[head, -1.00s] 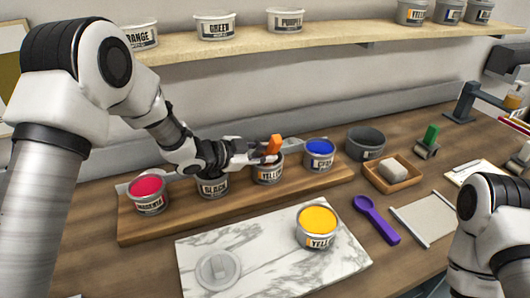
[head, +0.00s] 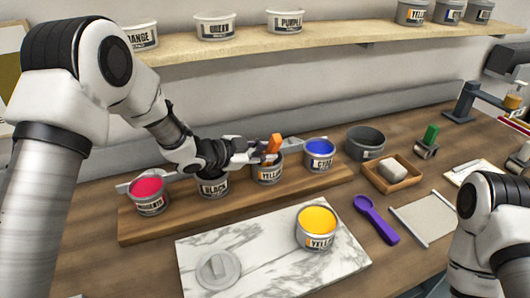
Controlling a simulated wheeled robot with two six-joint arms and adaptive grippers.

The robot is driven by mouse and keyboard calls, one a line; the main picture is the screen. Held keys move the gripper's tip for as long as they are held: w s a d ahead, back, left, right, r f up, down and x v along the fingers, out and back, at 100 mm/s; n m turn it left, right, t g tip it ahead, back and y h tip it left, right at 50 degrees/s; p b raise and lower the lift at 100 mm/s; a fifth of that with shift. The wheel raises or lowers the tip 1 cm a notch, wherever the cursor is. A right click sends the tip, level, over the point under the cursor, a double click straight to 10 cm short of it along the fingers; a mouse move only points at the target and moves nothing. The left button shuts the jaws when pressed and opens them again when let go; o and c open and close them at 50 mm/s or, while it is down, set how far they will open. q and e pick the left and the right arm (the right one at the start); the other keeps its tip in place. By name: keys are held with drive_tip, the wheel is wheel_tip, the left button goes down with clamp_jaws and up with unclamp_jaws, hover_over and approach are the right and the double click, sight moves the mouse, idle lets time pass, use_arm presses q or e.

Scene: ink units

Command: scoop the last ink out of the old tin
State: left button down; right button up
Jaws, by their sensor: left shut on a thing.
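My left gripper (head: 264,156) is shut on an orange-handled tool (head: 273,143), held upright over the yellow-labelled tin (head: 267,175) on the wooden board. The tool's lower end is hidden by the gripper and the tin rim. I cannot see this tin's inside. A second yellow-labelled tin (head: 317,227), open and full of bright yellow ink, stands on the marble slab (head: 270,268). A round grey lid (head: 218,270) lies on the slab to its left. My right gripper is out of view; only part of that arm shows at the lower right.
A dark grey bowl (head: 365,144), a wooden tray (head: 408,180) with a pale block and a purple scoop (head: 376,219) are at right. A tin shelf (head: 340,37) runs above.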

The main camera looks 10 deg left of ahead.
use_arm(q)
wheel_tip(320, 180, up, 10)
drive_tip(key=p, duration=0.7)
drive_tip(key=shift+f, duration=0.15)
